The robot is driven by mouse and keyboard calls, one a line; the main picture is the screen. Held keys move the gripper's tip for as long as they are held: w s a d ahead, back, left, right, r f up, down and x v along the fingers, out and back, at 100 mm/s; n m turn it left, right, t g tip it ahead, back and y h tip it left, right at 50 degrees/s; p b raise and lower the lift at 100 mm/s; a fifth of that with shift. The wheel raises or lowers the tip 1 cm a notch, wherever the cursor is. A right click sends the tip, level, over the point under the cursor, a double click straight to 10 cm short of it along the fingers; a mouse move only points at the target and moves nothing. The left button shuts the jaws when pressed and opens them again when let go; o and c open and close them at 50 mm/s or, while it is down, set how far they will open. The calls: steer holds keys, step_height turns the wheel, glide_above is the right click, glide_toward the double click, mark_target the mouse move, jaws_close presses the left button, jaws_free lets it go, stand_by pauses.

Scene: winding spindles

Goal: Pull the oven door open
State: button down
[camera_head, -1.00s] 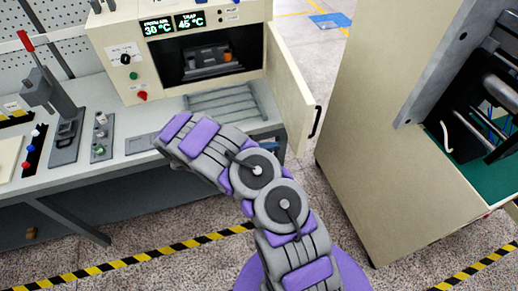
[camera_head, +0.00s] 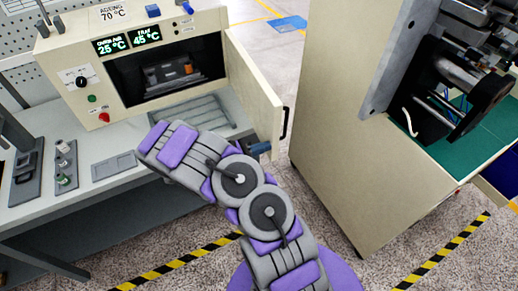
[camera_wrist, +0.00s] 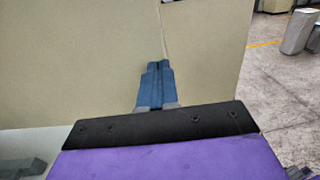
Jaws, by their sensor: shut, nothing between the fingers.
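The oven (camera_head: 60,55) is a cream box on the bench, with displays and knobs on its front. Its door (camera_head: 250,90) is hinged at the right side and stands wide open, so the dark chamber (camera_head: 165,75) shows a grey part inside. A black handle (camera_head: 285,123) is near the door's free edge. My gripper's blue tip (camera_head: 260,148) shows at the door's lower corner, left of and below the handle; contact cannot be told. In the wrist view, my gripper's blue fingers (camera_wrist: 155,80) are together and empty before cream panels.
A tall cream cabinet (camera_head: 335,130) stands close on the right, with a narrow floor gap between it and the door. The grey bench (camera_head: 85,190) lies left of my arm. Yellow-black tape (camera_head: 185,258) marks the floor.

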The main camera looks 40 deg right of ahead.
steer(key=s+d+n+t+b, duration=0.2)
steer(key=s+d+t+b, duration=0.1)
steer(key=d, duration=1)
steer(key=shift+s+d+h+b, duration=0.4)
steer(key=shift+s+b, duration=0.15)
steer(key=shift+b, duration=0.15)
steer(key=shift+a, duration=0.15)
